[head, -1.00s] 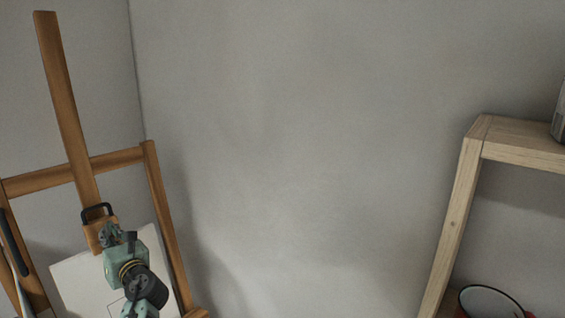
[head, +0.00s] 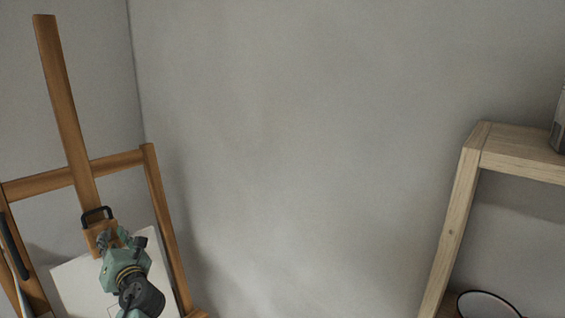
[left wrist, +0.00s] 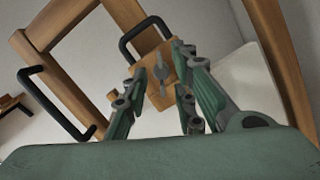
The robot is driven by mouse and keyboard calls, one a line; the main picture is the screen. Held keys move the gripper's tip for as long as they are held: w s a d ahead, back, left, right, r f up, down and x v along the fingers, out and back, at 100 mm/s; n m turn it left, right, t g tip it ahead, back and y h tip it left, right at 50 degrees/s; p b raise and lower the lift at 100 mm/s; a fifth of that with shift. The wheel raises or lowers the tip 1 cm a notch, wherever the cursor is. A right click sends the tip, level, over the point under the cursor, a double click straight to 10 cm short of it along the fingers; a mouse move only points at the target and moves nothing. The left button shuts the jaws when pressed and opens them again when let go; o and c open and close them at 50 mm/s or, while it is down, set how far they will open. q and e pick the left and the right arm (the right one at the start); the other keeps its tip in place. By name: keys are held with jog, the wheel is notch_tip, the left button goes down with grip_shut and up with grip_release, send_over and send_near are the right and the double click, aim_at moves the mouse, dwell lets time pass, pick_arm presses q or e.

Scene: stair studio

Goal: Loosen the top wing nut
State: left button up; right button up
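The wooden easel (head: 62,110) stands at the left in the head view. Its sliding wooden block (head: 93,236) has a black handle (head: 97,212); the handle also shows in the left wrist view (left wrist: 141,31). A grey wing nut (left wrist: 159,78) is on the front of the block. My left gripper (head: 113,238) is in front of the block. In the left wrist view its green fingers (left wrist: 160,62) are apart, with the wing nut between them in the picture. I cannot tell whether they touch it. My right gripper is out of view.
A pale canvas (head: 80,282) leans on the easel below the block. A second black handle (left wrist: 55,103) shows on the easel's left side. A wooden shelf (head: 465,200) stands at the right. Bare wall fills the space between.

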pick_arm(q)
jog(key=v, duration=0.3)
jog(key=r+v, duration=0.1)
jog(key=shift+s+d+f, duration=0.1)
jog(key=shift+d, duration=0.4)
jog(key=shift+f, duration=0.15)
